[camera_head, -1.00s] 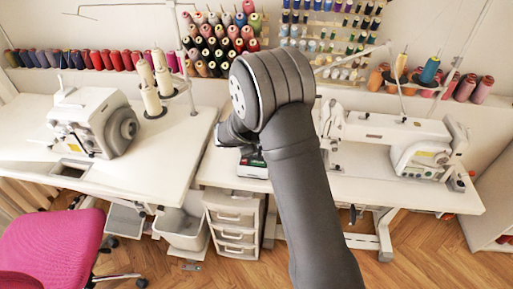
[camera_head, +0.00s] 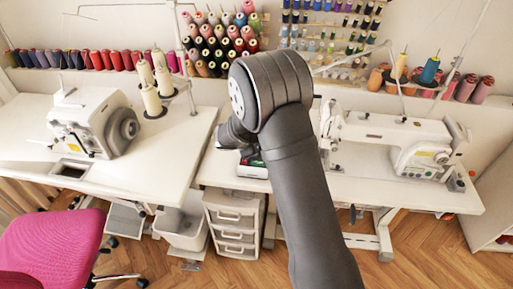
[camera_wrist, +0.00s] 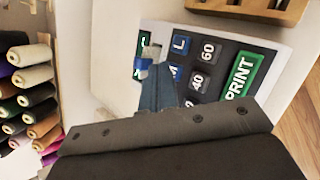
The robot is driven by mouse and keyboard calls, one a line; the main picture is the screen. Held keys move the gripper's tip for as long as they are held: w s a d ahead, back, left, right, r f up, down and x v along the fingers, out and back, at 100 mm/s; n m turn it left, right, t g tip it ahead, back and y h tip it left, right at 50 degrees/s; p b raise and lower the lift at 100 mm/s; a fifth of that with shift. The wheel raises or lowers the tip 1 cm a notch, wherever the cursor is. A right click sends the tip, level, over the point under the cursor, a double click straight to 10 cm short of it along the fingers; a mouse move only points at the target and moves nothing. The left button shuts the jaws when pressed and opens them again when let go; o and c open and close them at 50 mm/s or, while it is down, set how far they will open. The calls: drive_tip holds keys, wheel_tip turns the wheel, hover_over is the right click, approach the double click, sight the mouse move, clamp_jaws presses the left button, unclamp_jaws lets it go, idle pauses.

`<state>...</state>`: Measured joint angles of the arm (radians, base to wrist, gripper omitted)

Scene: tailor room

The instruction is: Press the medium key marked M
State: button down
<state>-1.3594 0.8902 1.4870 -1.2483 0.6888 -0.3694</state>
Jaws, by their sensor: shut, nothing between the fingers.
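A dark key panel (camera_wrist: 222,76) shows in the wrist view, with white-marked keys. The blue L key (camera_wrist: 181,44) is clear. The blue key below it, the M key (camera_wrist: 176,71), is partly hidden by my gripper (camera_wrist: 149,58). My gripper is shut and empty, its fingers reaching over the panel's left part beside the M key. I cannot tell whether the tips touch the panel. In the head view my arm hides the gripper and most of the panel's device (camera_head: 252,171) on the table.
Keys marked 60 (camera_wrist: 208,51) and 40 (camera_wrist: 197,82) and a green PRINT key (camera_wrist: 241,75) lie right of the M key. A wooden holder (camera_wrist: 250,9) is above the panel. A sewing machine (camera_head: 385,130) stands right of my arm.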

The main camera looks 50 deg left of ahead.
drive_tip(key=shift+f, duration=0.45)
idle(0.3)
drive_tip(key=shift+r, duration=0.9)
drive_tip(key=shift+r, duration=2.5)
wheel_tip(320, 180, up, 4)
drive_tip(key=shift+f, duration=0.1)
drive_tip(key=shift+f, duration=0.1)
